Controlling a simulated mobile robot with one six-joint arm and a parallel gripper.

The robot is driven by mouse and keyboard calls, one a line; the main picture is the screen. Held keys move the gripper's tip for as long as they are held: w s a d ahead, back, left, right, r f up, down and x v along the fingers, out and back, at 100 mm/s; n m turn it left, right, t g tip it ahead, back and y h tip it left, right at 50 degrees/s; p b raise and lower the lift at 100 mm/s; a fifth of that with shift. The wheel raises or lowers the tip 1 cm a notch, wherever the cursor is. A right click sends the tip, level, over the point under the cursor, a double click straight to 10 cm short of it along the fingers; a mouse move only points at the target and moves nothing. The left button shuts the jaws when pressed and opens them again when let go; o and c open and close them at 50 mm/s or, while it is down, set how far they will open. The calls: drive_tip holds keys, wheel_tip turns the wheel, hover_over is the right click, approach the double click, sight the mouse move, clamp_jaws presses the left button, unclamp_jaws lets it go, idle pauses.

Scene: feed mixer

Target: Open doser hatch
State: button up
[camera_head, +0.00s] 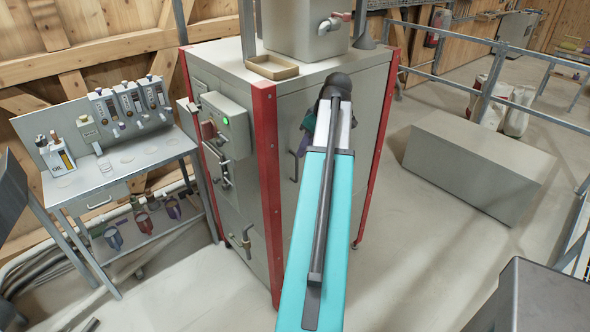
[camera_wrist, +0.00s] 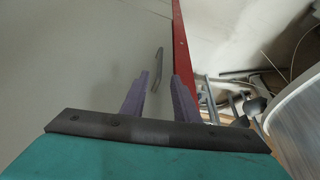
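The grey mixer cabinet (camera_head: 240,75) with red corner posts fills the middle of the head view. A slim bar handle (camera_head: 293,167) is on its right-hand face, and a handle (camera_wrist: 158,68) also shows in the wrist view on the pale panel. The outline of a hatch around it cannot be made out. My gripper (camera_wrist: 160,78) has its two purple fingers apart and nothing between them. The handle lies beyond the fingertips, in line with the gap. In the head view my teal arm hides most of the gripper and part of that face.
A control box (camera_head: 226,122) with a green button and latches is on the cabinet's left face. A side table (camera_head: 130,170) with dispensers stands left. A grey block (camera_head: 478,165) lies right, with clear floor between. A red post (camera_wrist: 181,45) is close beside my right finger.

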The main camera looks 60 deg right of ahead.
sight(296, 168)
drive_tip(key=shift+p+x, duration=1.65)
drive_tip(key=shift+x, duration=4.25)
drive_tip(key=shift+s, duration=0.1)
clamp_jaws()
